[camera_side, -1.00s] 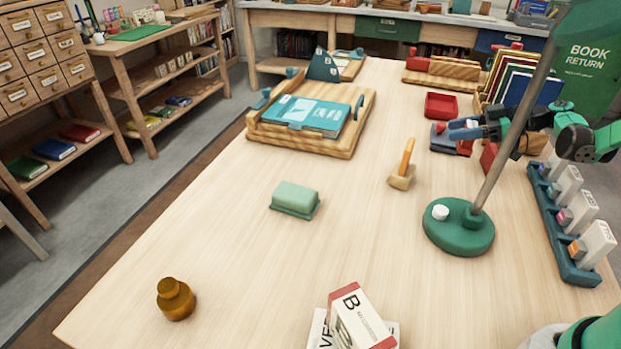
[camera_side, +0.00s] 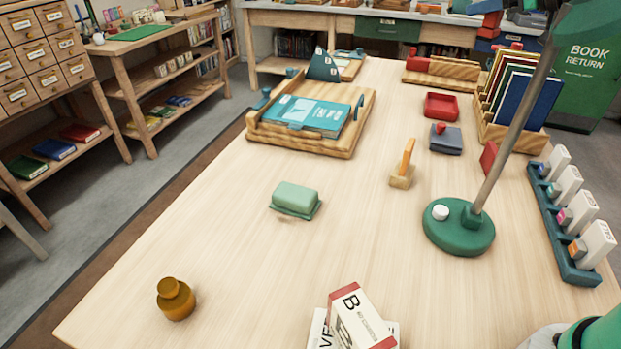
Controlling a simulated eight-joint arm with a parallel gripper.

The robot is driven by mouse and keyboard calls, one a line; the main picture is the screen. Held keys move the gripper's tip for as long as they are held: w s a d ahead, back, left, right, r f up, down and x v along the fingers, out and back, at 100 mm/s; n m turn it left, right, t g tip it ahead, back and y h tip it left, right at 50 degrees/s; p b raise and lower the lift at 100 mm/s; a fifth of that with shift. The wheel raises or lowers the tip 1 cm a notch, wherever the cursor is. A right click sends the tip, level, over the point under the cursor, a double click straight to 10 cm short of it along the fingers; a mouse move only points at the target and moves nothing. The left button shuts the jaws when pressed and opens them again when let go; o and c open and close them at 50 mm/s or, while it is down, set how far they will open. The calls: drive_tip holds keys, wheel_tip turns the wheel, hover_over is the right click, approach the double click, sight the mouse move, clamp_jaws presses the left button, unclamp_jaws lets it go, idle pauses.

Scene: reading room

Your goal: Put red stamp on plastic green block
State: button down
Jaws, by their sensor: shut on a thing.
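The green block (camera_side: 295,197) is pale mint with a flat flange around its base and rests on the table left of centre. Its top is bare. My gripper (camera_side: 486,8) is at the top edge of the side view, mostly cut off, with blue fingers. It is shut on a red thing (camera_side: 491,19), which looks like the red stamp, held high above the table and far to the right of and behind the block. The stamp's lower end is hard to make out.
A green lamp (camera_side: 459,228) stands right of the block, its pole slanting up. A wooden stamp (camera_side: 402,176), blue-grey pad with red knob (camera_side: 446,140), red tray (camera_side: 441,106) and amber bottle (camera_side: 176,299) are on the table. The table around the block is clear.

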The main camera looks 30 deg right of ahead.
wheel_tip(320, 180, up, 5)
drive_tip(key=w+a+m+h, duration=0.1)
drive_tip(key=a+m+h, duration=0.1)
drive_tip(key=m+h, duration=0.1)
drive_tip(key=n+g+y, duration=1.2)
drive_tip(key=n+g, duration=0.1)
drive_tip(key=n, duration=0.4)
hover_over(286, 195)
wheel_tip(286, 195, down, 28)
drive_tip(key=shift+f, duration=0.15)
drive_tip(key=shift+f, duration=0.1)
